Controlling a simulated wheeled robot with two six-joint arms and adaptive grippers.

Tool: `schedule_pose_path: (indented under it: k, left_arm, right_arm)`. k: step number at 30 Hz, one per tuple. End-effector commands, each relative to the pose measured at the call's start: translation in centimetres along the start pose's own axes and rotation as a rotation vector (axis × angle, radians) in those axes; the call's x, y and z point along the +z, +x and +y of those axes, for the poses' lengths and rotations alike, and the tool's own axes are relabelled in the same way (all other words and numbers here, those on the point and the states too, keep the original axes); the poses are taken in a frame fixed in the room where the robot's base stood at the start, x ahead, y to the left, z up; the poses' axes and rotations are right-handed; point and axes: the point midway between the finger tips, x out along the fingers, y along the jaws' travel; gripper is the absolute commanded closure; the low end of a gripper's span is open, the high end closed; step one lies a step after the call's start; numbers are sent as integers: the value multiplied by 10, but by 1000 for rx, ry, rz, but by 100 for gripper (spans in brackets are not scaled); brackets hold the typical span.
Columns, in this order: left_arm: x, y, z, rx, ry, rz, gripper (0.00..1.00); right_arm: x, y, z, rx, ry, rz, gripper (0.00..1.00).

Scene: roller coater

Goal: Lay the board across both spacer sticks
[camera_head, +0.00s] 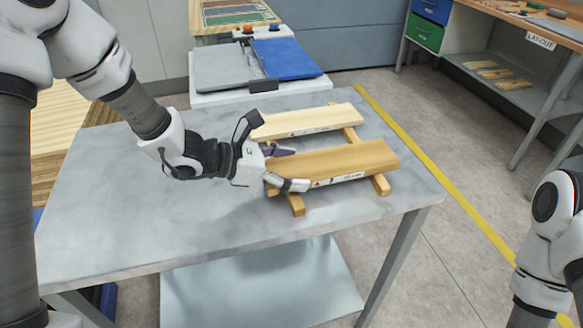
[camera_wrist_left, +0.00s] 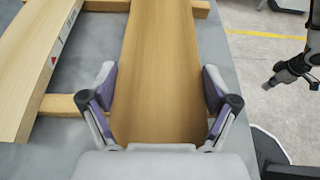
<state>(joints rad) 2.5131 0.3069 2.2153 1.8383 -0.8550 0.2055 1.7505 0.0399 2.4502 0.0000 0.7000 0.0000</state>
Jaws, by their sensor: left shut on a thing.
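A darker tan board (camera_head: 345,162) lies across the two spacer sticks, its right end over the right stick (camera_head: 381,185) and its left part over the left stick (camera_head: 297,204). I cannot tell whether it rests fully on them. My left gripper (camera_head: 284,168) is shut on the board's left end, one finger on each long side. In the left wrist view, the board (camera_wrist_left: 160,70) runs away between the fingers (camera_wrist_left: 160,100). The far stick (camera_wrist_left: 200,8) and near stick (camera_wrist_left: 62,105) show beside it. My right gripper (camera_wrist_left: 288,72) seems to show small at the right; its fingers are unclear.
A paler board (camera_head: 305,121) lies across the sticks behind, parallel, with a gap between. The grey table (camera_head: 150,210) is clear at the left and front. A shelf bench (camera_head: 500,75) stands at the right.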

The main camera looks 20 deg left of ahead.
Motion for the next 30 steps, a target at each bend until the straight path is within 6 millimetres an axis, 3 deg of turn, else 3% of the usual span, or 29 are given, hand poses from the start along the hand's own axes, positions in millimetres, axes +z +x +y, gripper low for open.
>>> schedule_pose_path:
  k: [4, 5, 6, 19, 30]
  left_arm:
    - [-3, 2, 0, 0, 1, -2, 62]
    - [-3, 1, 0, 0, 1, -1, 6]
    - [-2, 1, 0, 0, 1, -1, 0]
    - [2, -4, 1, 1, -1, -3, 0]
    - [6, -72, 1, 1, -4, -11, 0]
  right_arm:
    - [0, 5, 0, 0, 0, 0, 100]
    - [0, 4, 0, 0, 0, 0, 100]
    - [0, 3, 0, 0, 0, -1, 100]
    - [0, -2, 0, 0, 0, 0, 100]
    - [0, -14, 0, 0, 0, 0, 100]
